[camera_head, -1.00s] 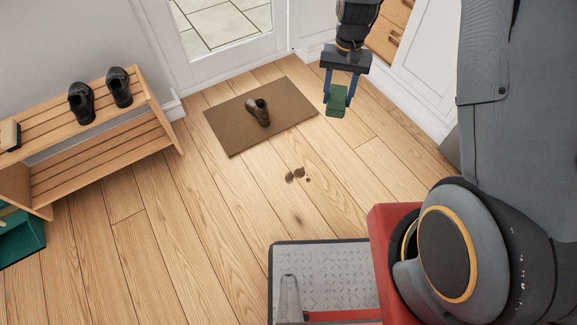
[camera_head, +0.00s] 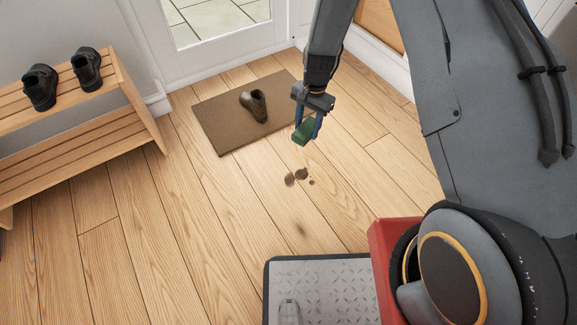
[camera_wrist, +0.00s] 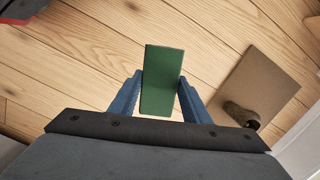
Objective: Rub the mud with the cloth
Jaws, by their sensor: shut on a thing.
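The cloth (camera_head: 303,132) is a green folded block. My gripper (camera_head: 305,124) is shut on it and holds it in the air above the floor near the mat's right corner. In the wrist view the cloth (camera_wrist: 161,82) stands between the two blue fingers. The mud (camera_head: 299,177) is a small group of brown spots on the wooden floor, in front of the mat, below and slightly left of the cloth in the head view. A fainter brown smudge (camera_head: 300,230) lies closer to my base.
A brown doormat (camera_head: 222,127) with one shoe (camera_head: 254,105) on it lies before the glass door (camera_head: 213,20). A wooden rack (camera_head: 128,90) with two dark shoes stands at the left. The floor between rack and mud is clear.

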